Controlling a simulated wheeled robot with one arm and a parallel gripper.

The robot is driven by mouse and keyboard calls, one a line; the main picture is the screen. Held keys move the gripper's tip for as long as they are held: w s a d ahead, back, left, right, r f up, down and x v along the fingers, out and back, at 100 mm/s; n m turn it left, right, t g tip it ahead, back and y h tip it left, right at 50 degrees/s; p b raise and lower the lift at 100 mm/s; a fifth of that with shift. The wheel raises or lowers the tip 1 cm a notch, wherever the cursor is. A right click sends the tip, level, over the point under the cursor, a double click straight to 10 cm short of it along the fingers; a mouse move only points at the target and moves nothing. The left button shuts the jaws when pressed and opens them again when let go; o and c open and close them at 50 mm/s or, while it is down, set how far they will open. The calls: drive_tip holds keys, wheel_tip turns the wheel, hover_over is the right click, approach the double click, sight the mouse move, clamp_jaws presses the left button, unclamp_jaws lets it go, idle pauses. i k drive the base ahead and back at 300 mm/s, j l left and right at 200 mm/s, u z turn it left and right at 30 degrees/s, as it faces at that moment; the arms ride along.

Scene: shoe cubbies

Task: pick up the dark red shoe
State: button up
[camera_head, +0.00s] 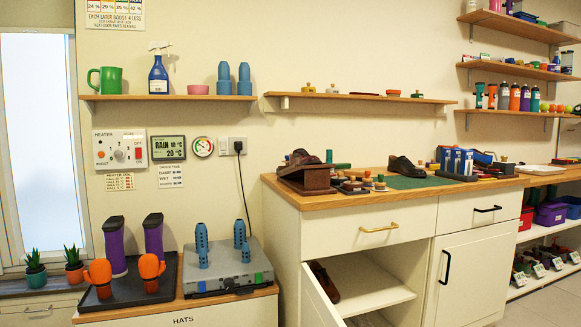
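A reddish-brown shoe (325,282) shows inside the open lower cabinet, partly hidden by the cabinet door. A very dark shoe (405,167) stands on the wooden counter by a green mat. Another dark shoe-like item (301,158) rests on a brown wooden stand (306,182) at the counter's left end. I cannot tell for sure which of these is the dark red shoe. My gripper is not in view.
The cabinet door (322,302) hangs open below the counter (350,196). Brushes, tins and bottles crowd the counter's back and right. At left, a low cabinet holds a boot tray (128,291) and a grey dryer (226,270). Wall shelves hang above.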

sight(300, 156)
drive_tip(key=i+j+u, duration=0.55)
drive_tip(key=i+j, duration=0.25)
